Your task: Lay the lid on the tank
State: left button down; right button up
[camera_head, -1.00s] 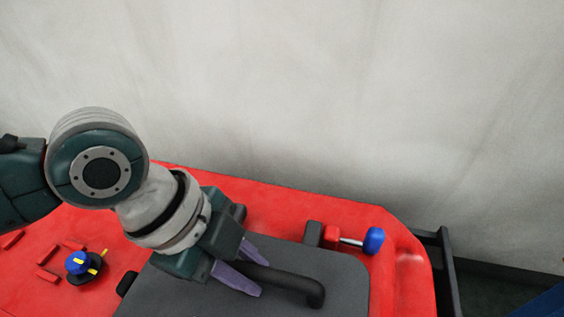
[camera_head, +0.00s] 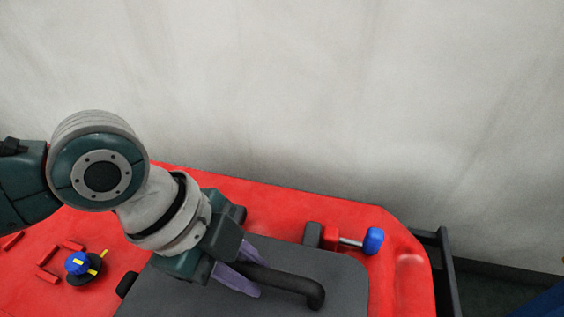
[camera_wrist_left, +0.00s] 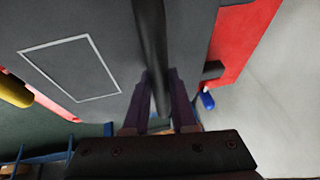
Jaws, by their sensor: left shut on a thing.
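The dark grey lid (camera_head: 220,295) lies flat in the lower middle of the head view, over the red tank (camera_head: 270,205). Its black bar handle (camera_head: 290,284) runs across the top. My left gripper (camera_head: 246,271) is shut on the handle, with its purple fingers on both sides of the bar. In the left wrist view the handle (camera_wrist_left: 151,45) passes between the fingers (camera_wrist_left: 160,100), and the lid (camera_wrist_left: 100,25) fills the upper left with a pale rectangle outline. The near edge of the lid is cut off in the head view. My right gripper is not in view.
A blue-knobbed latch (camera_head: 373,241) with a red block sits beside the lid's right far corner. A blue and black knob (camera_head: 80,265) with yellow marks is at the left, among small red blocks. A black rail (camera_head: 447,270) runs along the right side. A pale wall (camera_head: 330,90) stands behind.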

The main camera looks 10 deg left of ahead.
pick_arm(q)
jog(key=shift+r, duration=0.15)
jog(key=c, duration=0.6)
grip_release()
jog(key=shift+c, duration=0.2)
jog(key=shift+o, duration=0.3)
jog(key=o, duration=0.4)
jog(key=shift+p+v, duration=2.25)
jog(key=shift+p, duration=0.2)
